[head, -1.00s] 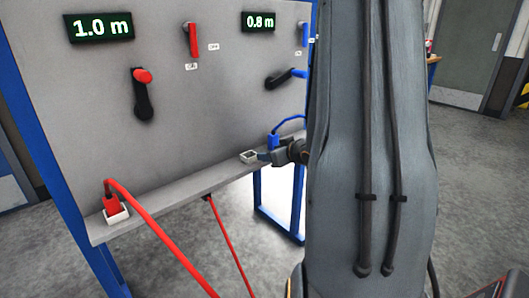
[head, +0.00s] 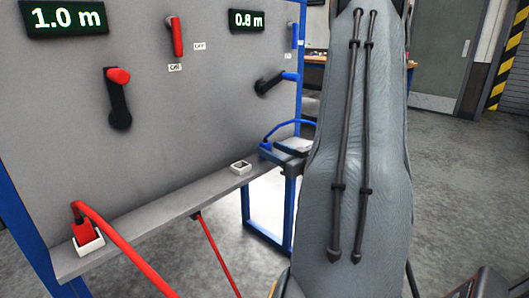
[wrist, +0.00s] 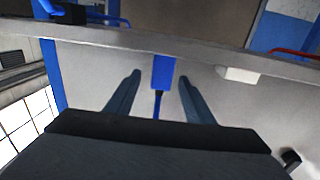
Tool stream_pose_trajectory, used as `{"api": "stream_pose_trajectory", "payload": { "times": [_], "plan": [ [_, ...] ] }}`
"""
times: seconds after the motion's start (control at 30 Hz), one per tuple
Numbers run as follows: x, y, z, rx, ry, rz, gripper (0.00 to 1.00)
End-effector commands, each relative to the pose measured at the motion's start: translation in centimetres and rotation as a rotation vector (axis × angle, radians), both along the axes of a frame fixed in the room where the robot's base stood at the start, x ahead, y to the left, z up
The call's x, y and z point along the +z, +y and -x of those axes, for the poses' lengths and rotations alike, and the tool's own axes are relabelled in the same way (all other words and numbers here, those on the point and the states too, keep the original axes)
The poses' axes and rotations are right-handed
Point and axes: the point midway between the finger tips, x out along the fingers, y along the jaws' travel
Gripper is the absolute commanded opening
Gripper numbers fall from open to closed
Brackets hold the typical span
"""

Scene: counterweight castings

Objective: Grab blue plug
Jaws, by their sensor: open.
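The blue plug (head: 267,146) stands at the right end of the grey shelf, with a blue cable looping from its top. In the head view, my gripper (head: 273,154) is right beside it and hides part of it. The wrist view looks upside down. There the blue plug (wrist: 162,71) shows between the two spread fingertips of my gripper (wrist: 158,76), with a gap on each side. My gripper is open and holds nothing. I cannot tell how deep the plug sits between the fingers.
An empty white socket (head: 241,167) sits on the shelf (head: 165,212) left of the plug. A red plug (head: 83,228) stands in a white socket at the far left. The grey panel (head: 190,120) behind carries levers and displays. My arm blocks the middle right.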

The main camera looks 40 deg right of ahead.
Motion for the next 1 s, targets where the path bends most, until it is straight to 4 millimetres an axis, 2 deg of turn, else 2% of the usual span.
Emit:
{"api": "stream_pose_trajectory", "payload": {
  "times": [0.2, 0.47, 0.73, 1.0],
  "plan": [
    [0.1, 0.3, -3.2, 0.004, 0.0, 0.001, 0.48],
    [0.2, 0.3, -3.7, 0.002, 0.0, 0.001, 0.48],
    [0.2, 0.3, -3.7, 0.002, 0.0, 0.001, 0.05],
    [0.3, 0.3, -3.7, 0.002, 0.0, 0.001, 0.03]
  ]
}}
